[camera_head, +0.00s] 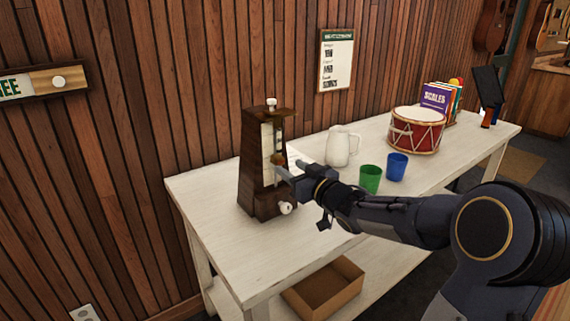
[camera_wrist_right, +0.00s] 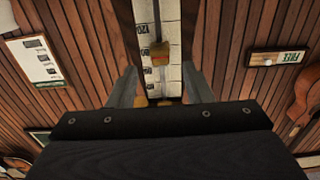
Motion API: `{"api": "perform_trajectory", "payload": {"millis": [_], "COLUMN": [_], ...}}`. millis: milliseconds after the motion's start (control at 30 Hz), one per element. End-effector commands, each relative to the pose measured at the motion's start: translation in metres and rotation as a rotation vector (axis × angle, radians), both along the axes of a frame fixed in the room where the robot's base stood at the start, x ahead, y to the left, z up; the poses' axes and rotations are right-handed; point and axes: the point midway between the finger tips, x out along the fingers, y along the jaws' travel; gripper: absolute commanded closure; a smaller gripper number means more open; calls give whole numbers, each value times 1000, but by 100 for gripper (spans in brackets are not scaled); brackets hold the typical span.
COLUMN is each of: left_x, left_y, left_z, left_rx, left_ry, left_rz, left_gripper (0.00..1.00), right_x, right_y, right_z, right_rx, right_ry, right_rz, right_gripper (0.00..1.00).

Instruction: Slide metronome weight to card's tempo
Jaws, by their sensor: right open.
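The dark wooden pyramid metronome (camera_head: 250,180) stands upright at the left end of the white table. Its pale number scale shows in the right wrist view, too small to read surely. The brass-coloured weight (camera_head: 277,159) sits on the rod partway along the scale; it also shows in the right wrist view (camera_wrist_right: 159,53). My right gripper (camera_head: 290,173) is at the metronome's front, its fingers (camera_wrist_right: 161,88) apart on either side of the scale, with nothing seen between them touching the weight. A white printed card (camera_head: 336,62) hangs on the wall; its text is too small to read. My left gripper is not in view.
On the table (camera_head: 222,242) stand a white pitcher (camera_head: 338,149), a green cup (camera_head: 370,180), a blue cup (camera_head: 397,168), a red drum (camera_head: 415,133) and books (camera_head: 437,98). A cardboard box (camera_head: 322,290) is on the lower shelf. The table's front left is clear.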

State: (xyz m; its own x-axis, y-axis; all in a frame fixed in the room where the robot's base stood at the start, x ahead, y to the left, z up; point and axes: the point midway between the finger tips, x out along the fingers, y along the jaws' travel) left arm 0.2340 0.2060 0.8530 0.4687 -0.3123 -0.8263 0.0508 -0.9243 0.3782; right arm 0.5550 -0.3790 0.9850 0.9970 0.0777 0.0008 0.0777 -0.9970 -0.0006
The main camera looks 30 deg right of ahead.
Motion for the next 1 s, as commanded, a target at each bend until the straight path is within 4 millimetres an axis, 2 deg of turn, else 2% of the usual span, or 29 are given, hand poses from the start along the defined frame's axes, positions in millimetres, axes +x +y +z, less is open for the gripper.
{"api": "perform_trajectory", "payload": {"millis": [100, 233, 867, 967, 1000], "left_x": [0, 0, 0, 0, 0], "left_y": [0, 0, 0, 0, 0], "left_z": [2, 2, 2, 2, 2], "left_rx": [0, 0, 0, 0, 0], "left_ry": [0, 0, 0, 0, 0], "left_rz": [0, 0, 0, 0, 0], "left_gripper": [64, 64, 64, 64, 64], "right_x": [-17, -26, -30, -44, -53], "right_y": [-2, -2, -2, 1, 3], "right_z": [1, 0, 1, 2, 0], "right_rx": [-2, -1, 1, 8, 17], "right_ry": [0, 1, 15, 78, 122], "right_rz": [-2, -1, -20, -86, -123], "right_gripper": [55, 55, 55, 55, 55]}}
